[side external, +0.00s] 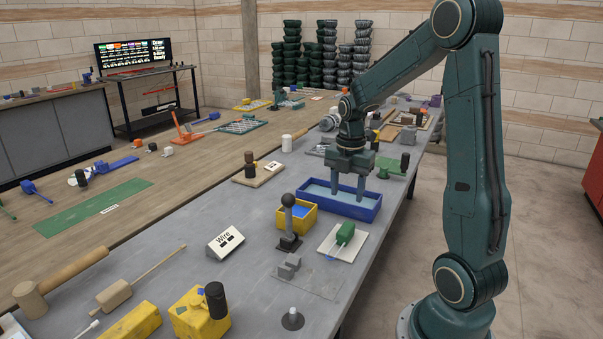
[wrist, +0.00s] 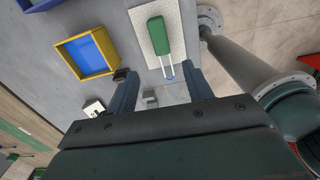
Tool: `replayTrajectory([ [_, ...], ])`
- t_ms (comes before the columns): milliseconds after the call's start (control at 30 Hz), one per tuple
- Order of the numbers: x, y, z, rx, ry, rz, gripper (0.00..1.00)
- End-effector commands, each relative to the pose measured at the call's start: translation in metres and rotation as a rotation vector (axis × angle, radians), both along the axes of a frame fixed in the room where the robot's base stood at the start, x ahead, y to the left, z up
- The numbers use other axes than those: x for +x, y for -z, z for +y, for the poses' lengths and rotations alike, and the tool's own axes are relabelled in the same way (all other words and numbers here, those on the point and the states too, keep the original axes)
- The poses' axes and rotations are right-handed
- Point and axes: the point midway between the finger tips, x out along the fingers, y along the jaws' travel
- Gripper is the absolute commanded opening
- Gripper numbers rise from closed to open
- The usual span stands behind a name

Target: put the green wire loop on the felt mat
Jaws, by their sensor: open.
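My gripper (side external: 348,194) is open, pointing down over the blue tray (side external: 372,210) in the side view.
A yellow bin (side external: 300,224) with a blue inside and a black-knobbed lever (side external: 288,225) stand near the pad.

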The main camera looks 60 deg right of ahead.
Motion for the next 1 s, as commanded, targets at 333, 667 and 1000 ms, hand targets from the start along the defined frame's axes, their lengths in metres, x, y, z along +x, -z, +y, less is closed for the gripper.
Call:
replayTrajectory([
  [333,0.000,-0.039,0.051,-0.033,0.261,-0.086,0.51],
  [667,-0.018,-0.077,0.115,-0.005,0.626,-0.214,0.51],
  [1000,-0.051,-0.102,0.170,0.110,0.998,-0.331,0.51],
])
